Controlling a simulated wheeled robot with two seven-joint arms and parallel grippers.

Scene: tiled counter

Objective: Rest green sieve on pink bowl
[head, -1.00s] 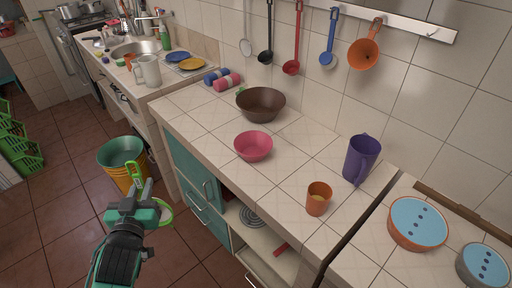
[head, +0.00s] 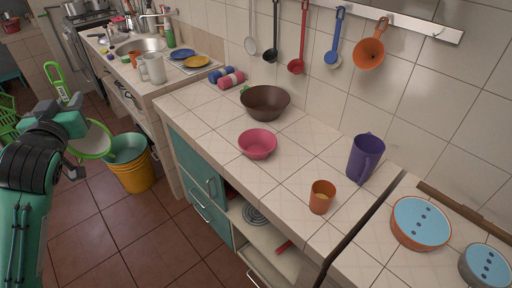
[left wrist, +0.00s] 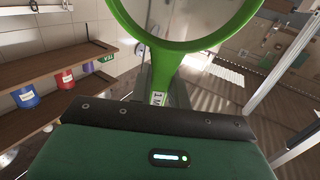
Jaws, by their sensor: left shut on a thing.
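The green sieve (head: 92,141) is in my left gripper (head: 68,104), at the left of the head view, out over the floor and left of the counter. Its round rim and pale mesh hang beside the gripper and its green handle sticks up above. In the left wrist view the sieve's green rim (left wrist: 178,42) fills the top, with its neck at the jaws. The pink bowl (head: 257,144) stands upright and empty on the tiled counter, well to the right of the gripper. My right gripper is not in view.
A brown bowl (head: 265,101) stands behind the pink bowl. An orange cup (head: 321,197) and a purple jug (head: 364,158) stand to its right. Utensils hang on the wall behind. Stacked buckets (head: 131,165) stand on the floor near the sieve. The counter around the pink bowl is clear.

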